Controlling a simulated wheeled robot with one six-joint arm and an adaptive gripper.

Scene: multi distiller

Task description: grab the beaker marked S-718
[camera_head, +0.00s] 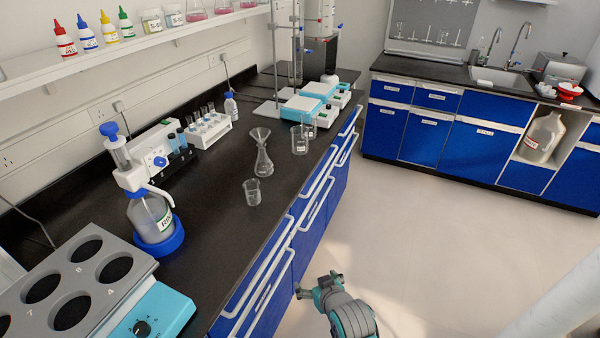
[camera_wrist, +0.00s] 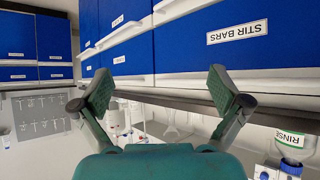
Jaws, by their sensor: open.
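A small clear glass beaker (camera_head: 252,193) stands upright near the front edge of the black counter. A larger clear beaker (camera_head: 300,140) stands farther back, with another glass vessel (camera_head: 311,126) close behind it. No S-718 marking is readable on any of them. My gripper (camera_head: 314,285) is in front of the blue drawers, off the counter and apart from the glassware. In the wrist view my gripper (camera_wrist: 162,90) is open, with nothing between its fingers. That view looks upside down, with blurred glassware beyond the fingers.
A conical flask with a funnel (camera_head: 263,155) stands between the small and larger beakers. A dispenser bottle (camera_head: 152,215) and a grey block with round wells (camera_head: 75,285) are at left. Blue-white devices (camera_head: 305,105) stand farther back. Drawer handles (camera_head: 268,272) jut out; the floor (camera_head: 420,240) is clear.

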